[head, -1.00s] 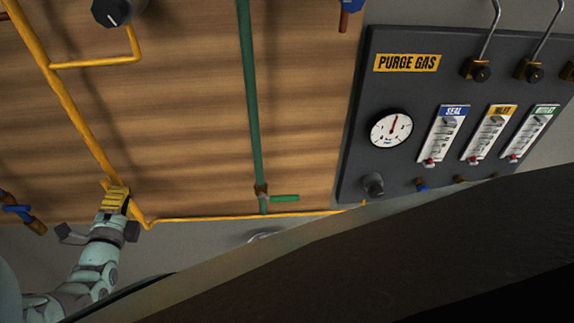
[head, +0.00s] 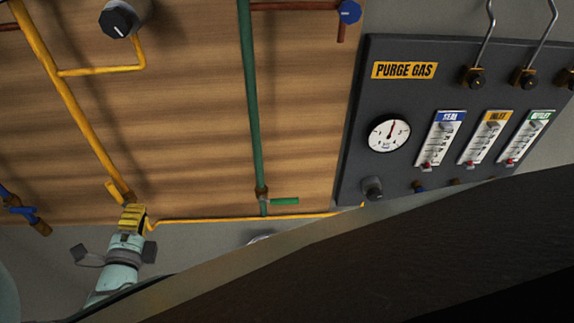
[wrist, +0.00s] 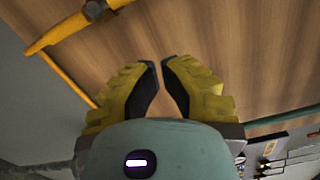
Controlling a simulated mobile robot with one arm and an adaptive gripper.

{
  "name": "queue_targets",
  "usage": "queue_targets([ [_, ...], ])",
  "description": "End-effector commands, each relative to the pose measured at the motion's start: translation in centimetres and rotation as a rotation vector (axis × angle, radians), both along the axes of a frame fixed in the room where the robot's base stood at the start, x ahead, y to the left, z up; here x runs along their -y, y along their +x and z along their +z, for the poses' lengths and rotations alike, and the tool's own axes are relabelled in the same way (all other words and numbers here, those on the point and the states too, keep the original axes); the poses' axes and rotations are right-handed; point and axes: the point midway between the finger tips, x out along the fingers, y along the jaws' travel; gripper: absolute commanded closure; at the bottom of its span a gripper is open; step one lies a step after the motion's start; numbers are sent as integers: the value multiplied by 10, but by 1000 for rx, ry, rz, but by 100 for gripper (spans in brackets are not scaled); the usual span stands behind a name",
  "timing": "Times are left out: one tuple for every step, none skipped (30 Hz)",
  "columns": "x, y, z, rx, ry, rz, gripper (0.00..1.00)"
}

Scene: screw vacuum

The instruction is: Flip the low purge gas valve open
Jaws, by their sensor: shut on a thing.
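My gripper (head: 133,212) shows at the lower left of the head view, its yellow fingers at the lower end of the yellow pipe (head: 75,110). A short yellow valve handle (head: 114,192) stands just above and left of the fingers there. In the wrist view my gripper (wrist: 160,62) has its tips drawn close together, with a narrow gap. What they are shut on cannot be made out. A thick yellow bar with a brownish part (wrist: 75,28) lies above and left of the fingers, apart from them. I cannot tell how far the valve is turned.
A green pipe with a green handle (head: 284,201) stands right of my gripper. The dark purge gas panel (head: 360,110) with gauge and flow meters is at the right. A blue-handled valve (head: 22,210) is at the far left. A thin yellow pipe (head: 240,219) runs along the bottom.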

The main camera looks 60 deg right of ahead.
Motion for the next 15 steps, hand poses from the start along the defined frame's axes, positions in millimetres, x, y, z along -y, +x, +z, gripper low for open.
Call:
queue_targets([
  [-6, -4, -2, -4, 0, 3, 100],
  [-9, -6, -2, -5, -1, 3, 100],
  [-13, -9, -2, -4, 1, 4, 100],
  [-17, -11, -2, -4, 3, 4, 100],
  [-20, -14, -2, -2, 3, 3, 100],
  [-23, -18, -2, -3, -1, 2, 100],
  [-26, -21, -1, -3, -2, 3, 100],
  [-29, -23, -1, -1, -1, 5, 100],
  [-33, -25, -1, 0, -1, 7, 100],
  [-36, -27, 1, 0, 0, 8, 100],
  [-39, -30, 2, 0, 2, 7, 100],
  [-41, -32, 2, 0, 2, 7, 100],
  [-43, -34, 1, 0, 2, 6, 100],
  [-45, -36, 1, 0, 2, 6, 100],
  [-46, -37, 1, -1, 1, 6, 100],
])
